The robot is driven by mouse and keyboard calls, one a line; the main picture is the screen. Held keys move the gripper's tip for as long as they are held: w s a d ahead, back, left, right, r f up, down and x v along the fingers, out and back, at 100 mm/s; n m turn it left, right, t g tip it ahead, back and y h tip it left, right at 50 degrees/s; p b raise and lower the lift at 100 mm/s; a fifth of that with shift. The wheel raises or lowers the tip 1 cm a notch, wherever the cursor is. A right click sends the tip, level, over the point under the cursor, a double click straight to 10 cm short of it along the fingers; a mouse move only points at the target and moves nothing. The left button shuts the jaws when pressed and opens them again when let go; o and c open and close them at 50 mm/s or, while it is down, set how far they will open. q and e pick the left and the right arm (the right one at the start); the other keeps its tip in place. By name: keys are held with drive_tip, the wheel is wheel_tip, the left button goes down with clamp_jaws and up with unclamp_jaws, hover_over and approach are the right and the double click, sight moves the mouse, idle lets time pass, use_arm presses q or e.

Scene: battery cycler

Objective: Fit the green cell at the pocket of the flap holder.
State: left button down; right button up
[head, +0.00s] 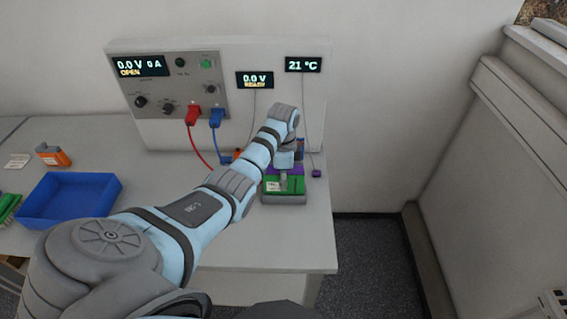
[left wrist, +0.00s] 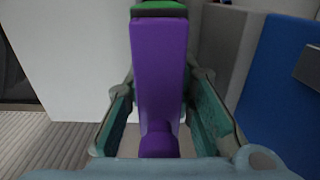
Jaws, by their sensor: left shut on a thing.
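The green cell (head: 294,186) with a pale label sits at the grey flap holder (head: 285,199) near the table's right edge. How deep it sits in the pocket cannot be told. My left gripper (head: 284,172) is over the holder and hides much of it. In the left wrist view the purple flap (left wrist: 158,65) with its rounded knob (left wrist: 158,142) lies between the teal finger pads of my left gripper (left wrist: 160,85), which is shut on it. A green strip (left wrist: 159,8) shows beyond the flap's far end. My right gripper is not in view.
A cycler panel (head: 120,92) with red (head: 193,114) and blue (head: 217,117) plugs stands behind. A blue tray (head: 70,196) and an orange cell (head: 54,155) are at left. The front right table is clear.

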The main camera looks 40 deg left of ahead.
use_arm(q)
drive_tip(key=shift+f+b, duration=0.8)
drive_tip(key=shift+f, duration=0.55)
idle(0.3)
drive_tip(key=c, duration=1.3)
unclamp_jaws()
wheel_tip(320, 180, up, 8)
drive_tip(key=shift+f, duration=0.2)
